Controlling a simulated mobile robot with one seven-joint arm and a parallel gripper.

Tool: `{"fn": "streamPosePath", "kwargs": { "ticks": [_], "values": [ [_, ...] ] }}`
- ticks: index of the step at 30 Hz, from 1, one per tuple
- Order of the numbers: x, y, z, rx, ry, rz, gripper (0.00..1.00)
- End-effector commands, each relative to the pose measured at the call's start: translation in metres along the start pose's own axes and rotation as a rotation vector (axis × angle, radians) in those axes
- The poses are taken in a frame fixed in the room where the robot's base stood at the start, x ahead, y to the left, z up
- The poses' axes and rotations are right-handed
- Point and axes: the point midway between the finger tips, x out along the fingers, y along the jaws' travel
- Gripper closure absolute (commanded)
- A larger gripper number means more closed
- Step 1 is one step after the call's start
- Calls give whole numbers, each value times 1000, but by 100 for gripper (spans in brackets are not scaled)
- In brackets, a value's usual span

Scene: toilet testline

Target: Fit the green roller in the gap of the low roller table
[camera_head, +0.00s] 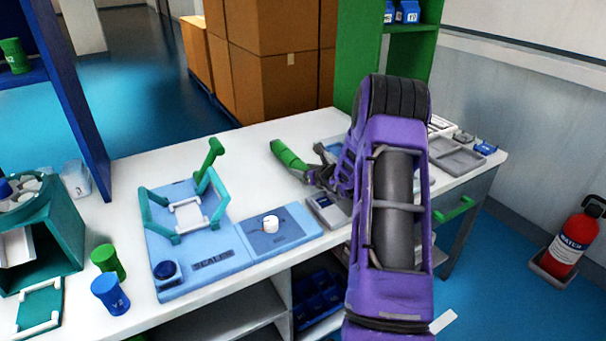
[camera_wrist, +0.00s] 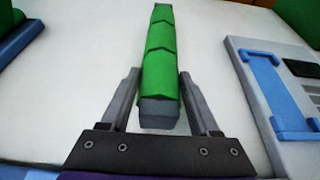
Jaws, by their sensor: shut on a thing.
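A long green piece with a dark grey end lies between the fingers of my gripper (camera_head: 312,172). I take it for the green roller (camera_head: 288,155); its ridged, segmented body points away from the gripper in the wrist view (camera_wrist: 160,50). My gripper is shut on it near its grey end, low over the white worktop. I cannot tell whether the piece touches the worktop. A small teal frame with white bars (camera_head: 40,306) at the lower left may be the low roller table, but I cannot be sure. No gap in it is clear to me.
A blue sealer (camera_head: 205,262) with a teal frame and upright green handle stands left of my gripper. Green (camera_head: 108,262) and blue (camera_head: 111,294) cups stand at the front left. Grey trays (camera_head: 456,158) lie at the right. White worktop is clear behind the sealer.

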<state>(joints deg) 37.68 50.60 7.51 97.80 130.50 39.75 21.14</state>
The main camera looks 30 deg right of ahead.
Motion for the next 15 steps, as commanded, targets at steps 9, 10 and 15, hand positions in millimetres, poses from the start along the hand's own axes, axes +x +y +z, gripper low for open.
{"fn": "streamPosePath", "kwargs": {
  "ticks": [9,10,15],
  "values": [
    [4,0,-8,-1,-5,0,100],
    [4,0,-8,-1,-5,0,100],
    [5,0,-11,-1,-1,0,25]
  ]
}}
